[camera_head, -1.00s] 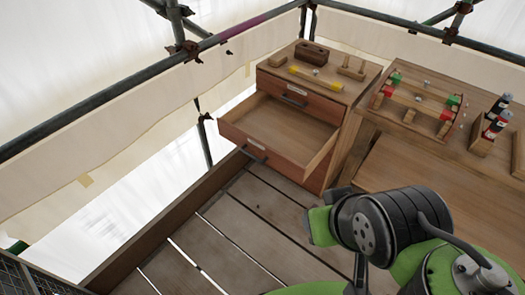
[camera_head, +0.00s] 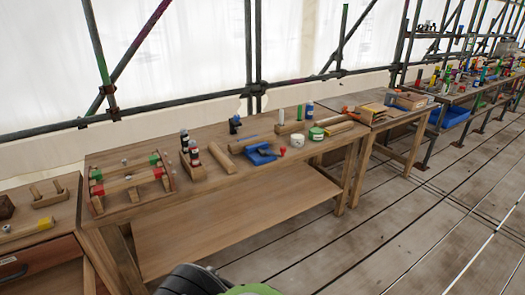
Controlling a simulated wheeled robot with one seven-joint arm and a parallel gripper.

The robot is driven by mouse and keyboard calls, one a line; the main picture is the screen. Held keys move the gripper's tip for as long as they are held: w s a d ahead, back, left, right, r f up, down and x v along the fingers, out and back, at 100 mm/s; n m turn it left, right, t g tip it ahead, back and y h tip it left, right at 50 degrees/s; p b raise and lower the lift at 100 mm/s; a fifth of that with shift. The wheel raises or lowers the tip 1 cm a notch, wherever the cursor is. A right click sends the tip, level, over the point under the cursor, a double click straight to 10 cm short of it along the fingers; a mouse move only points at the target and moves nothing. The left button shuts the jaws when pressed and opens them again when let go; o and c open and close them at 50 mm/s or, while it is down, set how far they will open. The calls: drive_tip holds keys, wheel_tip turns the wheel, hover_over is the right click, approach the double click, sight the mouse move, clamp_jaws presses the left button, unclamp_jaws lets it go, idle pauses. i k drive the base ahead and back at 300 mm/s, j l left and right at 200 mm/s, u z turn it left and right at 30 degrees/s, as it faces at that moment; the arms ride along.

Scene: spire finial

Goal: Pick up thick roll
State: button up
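Several tan cylinders lie on the long wooden workbench (camera_head: 140,210). One tan roll (camera_head: 222,157) lies left of the blue tray. A longer tan roll (camera_head: 291,127) lies toward the back, and another tan roll (camera_head: 338,128) lies right of the green-topped tin. I cannot tell for sure which is the thick roll. My gripper is not in view; only a dark and green part of my arm shows at the bottom edge, well short of the rolls.
A blue tray (camera_head: 260,154), a white tub (camera_head: 298,140), a green-topped tin (camera_head: 316,134) and a wooden rack (camera_head: 130,183) crowd the bench. A drawer cabinet (camera_head: 45,262) stands at the left. The plank floor (camera_head: 400,240) at front right is clear.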

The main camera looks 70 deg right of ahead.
sight(238, 147)
drive_tip(key=z, duration=2.1)
drive_tip(key=i+l+u, duration=1.1)
drive_tip(key=l+u, duration=0.3)
drive_tip(key=l, duration=0.2)
drive_tip(key=i+l+u, duration=0.1)
drive_tip(key=l+u, duration=0.35)
drive_tip(key=l, duration=0.25)
drive_tip(key=l+u, duration=0.5)
drive_tip(key=l, duration=0.3)
drive_tip(key=k+l+u, duration=0.1)
drive_tip(key=l+u, duration=0.35)
drive_tip(key=l, duration=0.3)
drive_tip(key=k+l+u, duration=0.25)
drive_tip(key=l+u, duration=0.25)
drive_tip(key=l, duration=0.25)
